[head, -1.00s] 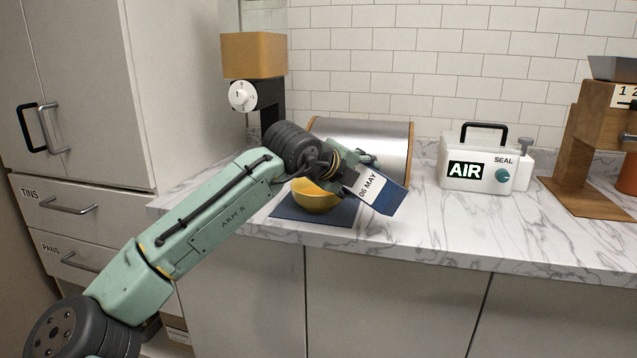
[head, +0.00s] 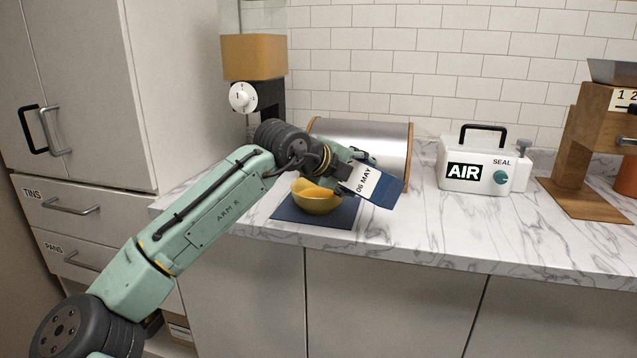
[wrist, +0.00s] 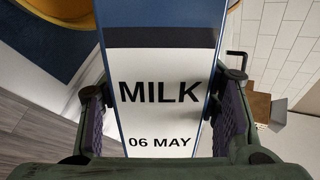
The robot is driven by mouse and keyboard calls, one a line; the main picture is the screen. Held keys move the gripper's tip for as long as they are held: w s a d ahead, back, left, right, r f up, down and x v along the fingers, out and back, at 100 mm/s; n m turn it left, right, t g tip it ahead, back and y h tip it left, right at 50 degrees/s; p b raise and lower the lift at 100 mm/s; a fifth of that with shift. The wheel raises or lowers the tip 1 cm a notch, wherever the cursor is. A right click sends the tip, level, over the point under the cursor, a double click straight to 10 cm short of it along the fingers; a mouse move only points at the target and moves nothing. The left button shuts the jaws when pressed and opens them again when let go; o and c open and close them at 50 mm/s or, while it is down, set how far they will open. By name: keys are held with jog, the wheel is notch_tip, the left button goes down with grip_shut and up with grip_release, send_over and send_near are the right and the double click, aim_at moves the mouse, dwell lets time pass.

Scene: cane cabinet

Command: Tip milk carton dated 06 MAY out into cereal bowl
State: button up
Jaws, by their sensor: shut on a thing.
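The milk carton (head: 378,188) is blue with a white label reading 06 MAY. It is tilted and held above the counter, just right of the cereal bowl. My gripper (head: 352,179) is shut on it; the wrist view shows the carton (wrist: 160,95) with MILK and 06 MAY between the two fingers of my gripper (wrist: 160,110). The yellow bowl (head: 312,204) stands upright on a blue mat (head: 288,213), with orange-yellow contents partly visible. Part of the bowl shows at the top left of the wrist view (wrist: 68,40). No milk stream is visible.
A silver bread bin (head: 385,145) stands behind the carton. A cereal dispenser (head: 253,60) is at the back left. A white AIR sealer (head: 470,165) and a wooden mill (head: 570,165) stand on the right. The marble counter (head: 440,225) is clear at front right.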

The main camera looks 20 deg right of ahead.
jog(key=shift+r+n+g+p, duration=0.35)
jog(key=shift+r+p, duration=0.25)
jog(key=shift+p, duration=0.7)
jog(key=shift+w+n+g+h+p, duration=0.15)
jog(key=shift+n+g+h+p, duration=0.3)
jog(key=shift+p, duration=0.7)
jog(key=shift+w+a+r+n+g+p, duration=0.1)
jog(key=shift+w+r+n+g+p, duration=0.2)
jog(key=shift+p, duration=0.55)
jog(key=shift+s+a+r+n+g+p, duration=0.1)
jog(key=shift+r+n+p, duration=0.25)
jog(key=shift+p, duration=0.45)
jog(key=shift+w+a+r+n+g+h, duration=0.1)
jog(key=shift+w+r+n+g+h, duration=0.3)
jog(key=shift+r, duration=0.2)
jog(key=shift+w+a+f+n+g+h, duration=0.2)
jog(key=shift+w+n+g+h, duration=0.2)
jog(key=shift+n, duration=0.15)
dwell(0.8)
jog(key=shift+w+a+r, duration=0.1)
jog(key=shift+w+r, duration=0.1)
jog(key=shift+r, duration=0.05)
